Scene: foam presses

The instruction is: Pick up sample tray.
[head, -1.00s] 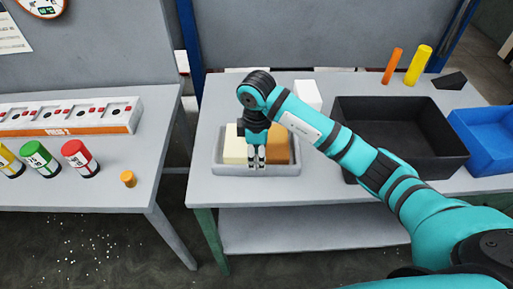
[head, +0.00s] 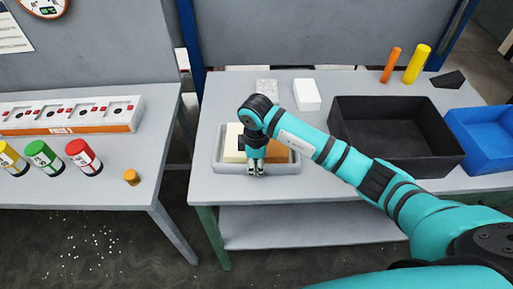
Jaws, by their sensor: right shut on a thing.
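The sample tray (head: 224,168) is a shallow grey tray on the right-hand table. It holds a pale cream block (head: 233,144) and an orange-brown block (head: 283,157), partly hidden behind my right arm. My right gripper (head: 256,173) points down at the tray's near wall, about midway along it, and is shut on that wall. Whether the tray is clear of the table top cannot be told. My left gripper is not in the head view.
A black bin (head: 390,135) and a blue bin (head: 490,138) stand to the right. A white block (head: 307,95) and a speckled grey block (head: 267,88) lie behind the tray. Orange (head: 391,64) and yellow (head: 417,64) cylinders stand at the back. The left table (head: 70,190) holds several coloured canisters.

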